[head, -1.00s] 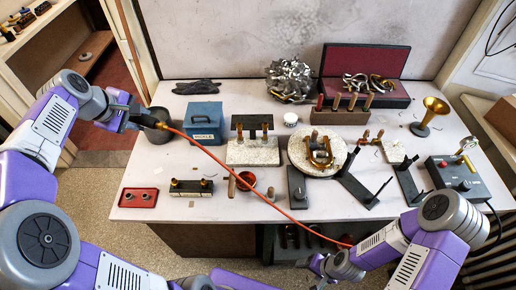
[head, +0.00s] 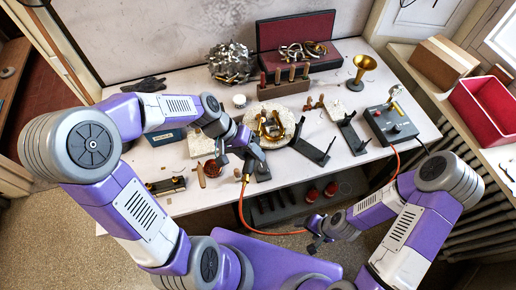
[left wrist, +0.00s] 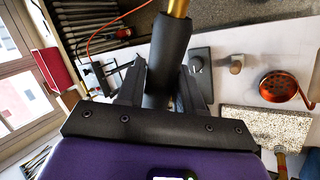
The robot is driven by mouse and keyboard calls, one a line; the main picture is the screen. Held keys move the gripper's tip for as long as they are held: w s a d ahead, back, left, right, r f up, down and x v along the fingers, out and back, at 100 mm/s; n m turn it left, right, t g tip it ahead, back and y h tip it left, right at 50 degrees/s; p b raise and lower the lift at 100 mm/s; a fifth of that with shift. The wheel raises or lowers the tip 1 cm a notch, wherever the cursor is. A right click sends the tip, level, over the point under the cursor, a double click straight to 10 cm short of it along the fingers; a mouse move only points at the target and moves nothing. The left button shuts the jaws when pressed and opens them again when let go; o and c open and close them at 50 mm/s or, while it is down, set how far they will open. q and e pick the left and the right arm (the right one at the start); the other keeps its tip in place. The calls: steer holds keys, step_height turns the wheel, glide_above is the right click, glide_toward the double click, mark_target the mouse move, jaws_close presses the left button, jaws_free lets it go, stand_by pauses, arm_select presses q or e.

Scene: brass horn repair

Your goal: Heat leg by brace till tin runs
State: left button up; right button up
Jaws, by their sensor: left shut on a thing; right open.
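The bent brass tube (head: 268,126) with its leg stands on the round pale board (head: 291,114) at the middle of the bench; the brace cannot be made out. My left gripper (head: 250,160) is just in front of it and shut on the torch. In the left wrist view the torch (left wrist: 170,52) shows as a black handle between the fingers with a brass end. Its orange hose (head: 241,212) hangs over the front edge. The nozzle is hidden and I see no flame. My right gripper (head: 317,234) is open and empty, in front of the bench.
A control box (head: 390,125) is at the right, and black stands (head: 314,151) are right of the board. An orange-red cup (left wrist: 286,88) and a pale block (left wrist: 262,126) lie near my left gripper. A brass bell (head: 364,65) stands at the back right.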

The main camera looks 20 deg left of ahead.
arm_select(q)
steer(key=w+f+b, duration=0.4)
steer(key=f+b, duration=0.4)
steer(key=f, duration=0.4)
steer(key=shift+w+a+f+b, duration=0.15)
steer(key=shift+w+b, duration=0.1)
steer(key=shift+b, duration=0.05)
stand_by(3.4)
steer(key=s+r+p, duration=0.1)
steer(key=r+p, duration=0.1)
steer(key=r, duration=0.1)
steer(key=s+r+p, duration=0.1)
steer(key=r+p, duration=0.2)
steer(key=r, duration=0.1)
steer(key=s+r+p, duration=0.2)
steer(key=r, duration=0.1)
steer(key=shift+r+p, duration=0.3)
steer(key=shift+r, duration=0.05)
steer(key=shift+s+d+r, duration=0.2)
steer(key=shift+s+r, duration=0.1)
steer(key=shift+r, duration=0.15)
steer(key=shift+f, duration=0.1)
